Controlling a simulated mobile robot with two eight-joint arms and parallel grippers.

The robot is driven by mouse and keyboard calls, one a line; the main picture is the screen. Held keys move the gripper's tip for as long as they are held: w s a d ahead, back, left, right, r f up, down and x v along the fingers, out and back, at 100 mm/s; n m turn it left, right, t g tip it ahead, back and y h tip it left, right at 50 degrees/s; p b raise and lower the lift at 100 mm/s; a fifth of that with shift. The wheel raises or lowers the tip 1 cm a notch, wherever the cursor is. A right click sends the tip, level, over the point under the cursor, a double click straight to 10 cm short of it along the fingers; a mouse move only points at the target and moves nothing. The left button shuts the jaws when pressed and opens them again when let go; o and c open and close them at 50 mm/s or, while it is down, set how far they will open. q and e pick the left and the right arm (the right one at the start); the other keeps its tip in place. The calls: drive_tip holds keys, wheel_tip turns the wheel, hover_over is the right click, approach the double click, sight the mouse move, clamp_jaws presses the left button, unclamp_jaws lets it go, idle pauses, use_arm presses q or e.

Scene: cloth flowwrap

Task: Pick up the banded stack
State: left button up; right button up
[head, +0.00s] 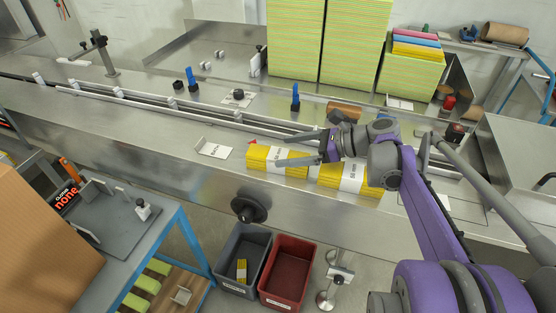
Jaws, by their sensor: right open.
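Two yellow stacks, each with a white paper band, sit side by side along the near edge of the steel table. The left banded stack (258,167) lies partly under my right gripper's lower finger, as seen from the head. My left gripper is not in view.
A small metal plate with a label (214,150) lies left of the stacks. A conveyor rail (150,101) runs behind them. Below the table edge stand a grey bin (228,268) and a red bin (290,270). Tall yellow-green stacks (353,45) stand at the back.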

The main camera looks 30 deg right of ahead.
sight(273, 153)
drive_tip(key=x, duration=0.3)
drive_tip(key=shift+w+a+f, duration=0.15)
drive_tip(key=shift+a+f, duration=0.05)
drive_tip(key=shift+a, duration=0.1)
drive_tip(key=c, duration=1.4)
